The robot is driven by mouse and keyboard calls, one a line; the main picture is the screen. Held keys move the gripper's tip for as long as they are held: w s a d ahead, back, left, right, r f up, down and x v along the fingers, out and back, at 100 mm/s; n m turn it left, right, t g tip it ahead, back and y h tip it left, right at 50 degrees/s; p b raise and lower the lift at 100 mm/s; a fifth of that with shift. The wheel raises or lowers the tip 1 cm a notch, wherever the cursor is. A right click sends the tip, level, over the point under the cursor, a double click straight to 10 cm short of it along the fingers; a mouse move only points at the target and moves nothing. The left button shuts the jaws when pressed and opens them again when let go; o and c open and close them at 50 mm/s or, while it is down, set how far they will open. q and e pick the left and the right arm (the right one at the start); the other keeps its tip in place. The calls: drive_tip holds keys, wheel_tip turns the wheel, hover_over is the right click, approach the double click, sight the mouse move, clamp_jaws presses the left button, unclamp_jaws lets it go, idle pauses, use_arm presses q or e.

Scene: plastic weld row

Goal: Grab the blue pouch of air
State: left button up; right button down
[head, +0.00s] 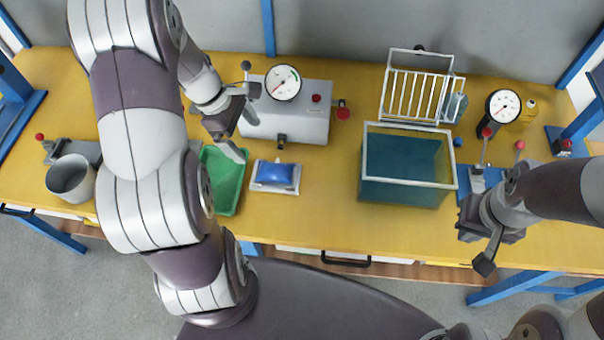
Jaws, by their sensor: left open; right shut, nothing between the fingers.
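The blue pouch (273,174) lies on a small white and grey tray (287,189) on the yellow bench, left of the middle. My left gripper (235,143) is open and empty, above the green tray, up and to the left of the pouch and apart from it. My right gripper (485,262) is shut and empty at the right, near the bench's front edge, far from the pouch.
A green tray (240,193) lies left of the pouch, partly behind my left arm. Behind stands a grey machine with a gauge (283,83). A water tank (400,193), a wire rack (418,72) and another gauge (503,105) are right. A grey cup (71,180) stands left. Bench between pouch and tank is clear.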

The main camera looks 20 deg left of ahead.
sight(274, 168)
use_arm(q)
drive_tip(key=shift+n, duration=0.8)
drive_tip(key=x, duration=0.7)
drive_tip(key=d+x, duration=0.1)
drive_tip(key=x, duration=0.3)
drive_tip(key=shift+f+b, duration=0.1)
drive_tip(key=shift+b, duration=0.25)
drive_tip(key=shift+w+d+f, duration=0.2)
drive_tip(key=shift+d+f, duration=0.1)
drive_tip(key=shift+f, duration=0.1)
drive_tip(key=shift+f, duration=0.25)
drive_tip(key=c, duration=0.9)
